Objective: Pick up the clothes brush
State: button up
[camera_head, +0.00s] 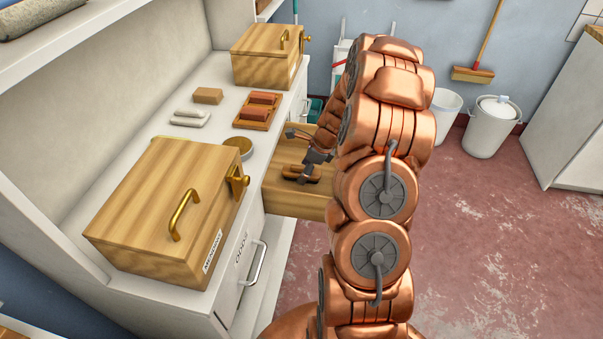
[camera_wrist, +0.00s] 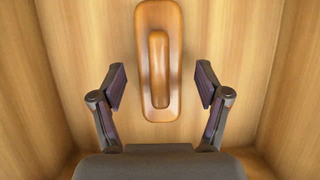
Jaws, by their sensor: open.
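The clothes brush (camera_wrist: 159,90) is a long orange-brown wooden block with rounded ends and a raised grip along its top. It lies in the wooden open drawer (camera_head: 282,203), and in the head view its end (camera_head: 296,171) shows beside my fingers. My gripper (camera_wrist: 160,88) is open, with one dark finger on each side of the brush and a gap on both sides. In the head view my gripper (camera_head: 308,160) is inside the drawer, partly hidden by my copper arm. The brush's bristles are not visible.
Drawer walls (camera_wrist: 296,90) rise close on both sides of my gripper. A wooden box with a brass handle (camera_head: 165,215) stands on the white counter (camera_head: 205,135) at the left. Another box (camera_head: 262,62), a tray of red-brown blocks (camera_head: 259,110) and a round tin (camera_head: 241,147) are there too.

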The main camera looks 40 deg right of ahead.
jog(key=c, duration=1.3)
jog(key=shift+o, duration=0.2)
notch_tip(320, 180, up, 9)
jog(key=shift+r+b, duration=0.1)
jog(key=shift+b, duration=0.45)
jog(key=shift+r, duration=0.45)
